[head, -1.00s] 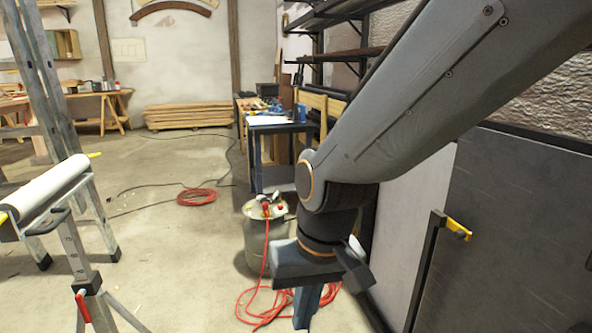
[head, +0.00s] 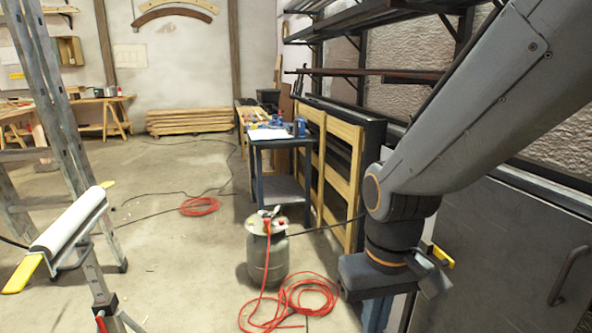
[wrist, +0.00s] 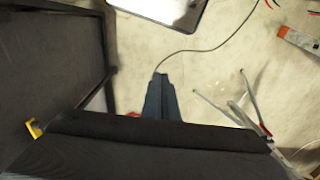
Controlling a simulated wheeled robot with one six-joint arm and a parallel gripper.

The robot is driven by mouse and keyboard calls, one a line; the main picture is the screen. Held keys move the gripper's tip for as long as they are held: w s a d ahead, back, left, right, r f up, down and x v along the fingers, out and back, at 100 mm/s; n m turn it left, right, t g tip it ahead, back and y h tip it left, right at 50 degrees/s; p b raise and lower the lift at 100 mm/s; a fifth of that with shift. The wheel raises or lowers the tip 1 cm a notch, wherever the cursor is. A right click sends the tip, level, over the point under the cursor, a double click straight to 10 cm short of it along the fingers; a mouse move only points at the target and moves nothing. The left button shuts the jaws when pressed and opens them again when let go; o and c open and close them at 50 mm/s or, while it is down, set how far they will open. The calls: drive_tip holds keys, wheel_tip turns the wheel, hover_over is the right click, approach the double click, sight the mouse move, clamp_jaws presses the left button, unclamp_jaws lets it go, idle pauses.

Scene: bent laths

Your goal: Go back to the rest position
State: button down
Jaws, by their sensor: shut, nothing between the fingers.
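My gripper (head: 374,316) hangs at the lower right of the head view, pointing down below my grey arm, its lower end cut off by the frame edge. In the wrist view my gripper (wrist: 161,77) shows as two dark blue fingers lying together. It is shut and empty. No object touches the fingertips.
A gas bottle (head: 266,252) and red hose (head: 300,300) are on the floor left of my gripper. A roller stand (head: 70,222) and ladder (head: 62,110) stand left.

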drive_tip(key=s+d+r+m+p, duration=0.1)
drive_tip(key=d+r+m+p, duration=0.1)
drive_tip(key=d+r+p, duration=0.5)
drive_tip(key=p, duration=0.3)
drive_tip(key=shift+r, duration=0.3)
idle(0.4)
